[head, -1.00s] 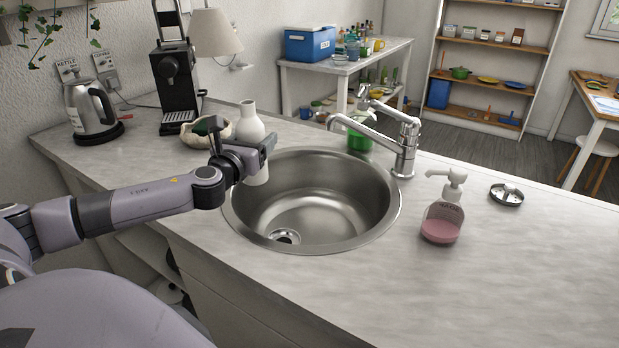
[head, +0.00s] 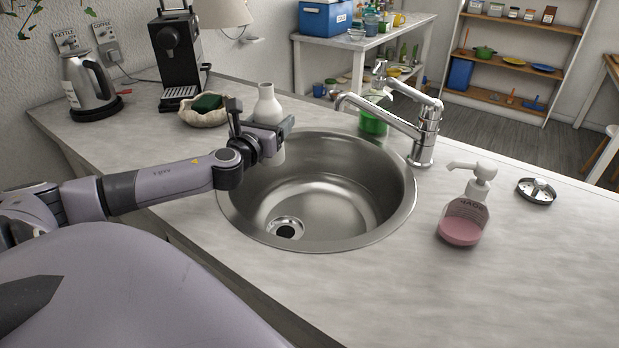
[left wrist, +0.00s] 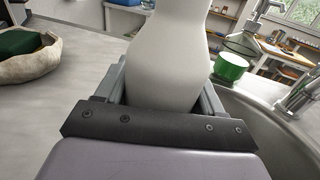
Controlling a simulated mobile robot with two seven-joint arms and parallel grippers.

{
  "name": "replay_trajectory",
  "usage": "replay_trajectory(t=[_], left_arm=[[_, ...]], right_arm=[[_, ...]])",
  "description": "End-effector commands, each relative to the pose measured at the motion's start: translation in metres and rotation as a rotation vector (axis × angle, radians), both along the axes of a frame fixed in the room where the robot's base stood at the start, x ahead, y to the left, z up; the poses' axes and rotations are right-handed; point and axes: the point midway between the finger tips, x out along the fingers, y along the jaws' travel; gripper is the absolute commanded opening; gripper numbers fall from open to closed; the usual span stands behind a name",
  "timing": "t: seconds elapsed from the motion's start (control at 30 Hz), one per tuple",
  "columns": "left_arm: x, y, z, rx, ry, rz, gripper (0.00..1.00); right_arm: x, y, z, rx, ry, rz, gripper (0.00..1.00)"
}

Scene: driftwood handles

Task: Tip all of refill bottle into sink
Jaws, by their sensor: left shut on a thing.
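The white refill bottle (head: 267,104) is upright in my left gripper (head: 279,128), which is shut around its body. It is at the far left rim of the round steel sink (head: 318,190); its lower end shows below the gripper, over the sink's edge. In the left wrist view the bottle (left wrist: 170,62) fills the space between the fingers, its top cut off by the frame. The sink is empty, with an open drain (head: 286,229) at the near left of its floor. My right gripper is not in view.
A chrome faucet (head: 425,125) reaches over the sink's far right side. A green bottle (head: 374,122) stands behind it. A pink soap dispenser (head: 462,220) and a metal strainer (head: 536,191) are on the right. A bowl with a green sponge (head: 204,108) is left of the refill bottle.

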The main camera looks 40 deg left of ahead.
Motion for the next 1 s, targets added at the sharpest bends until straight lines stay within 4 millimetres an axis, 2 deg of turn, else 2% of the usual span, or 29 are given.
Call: replay_trajectory(t=[0.03, 0.1, 0.3, 0.77, 1.0], left_arm=[[0.0, 0.0, -0.009, 0.0, 0.0, 0.0, 0.34], [0.0, 0.0, -0.016, 0.0, -0.001, 0.0, 0.34], [0.0, 0.0, -0.026, 0.001, -0.002, 0.0, 0.34], [0.0, 0.0, -0.026, 0.008, 0.0, 0.0, 0.34], [0.0, 0.0, -0.025, 0.075, 0.007, 0.001, 0.34]], right_arm=[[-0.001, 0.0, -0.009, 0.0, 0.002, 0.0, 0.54], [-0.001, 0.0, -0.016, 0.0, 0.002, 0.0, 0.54], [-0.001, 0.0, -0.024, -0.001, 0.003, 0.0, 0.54], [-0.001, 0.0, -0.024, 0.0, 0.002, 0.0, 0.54], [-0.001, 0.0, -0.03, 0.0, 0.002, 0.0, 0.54]])
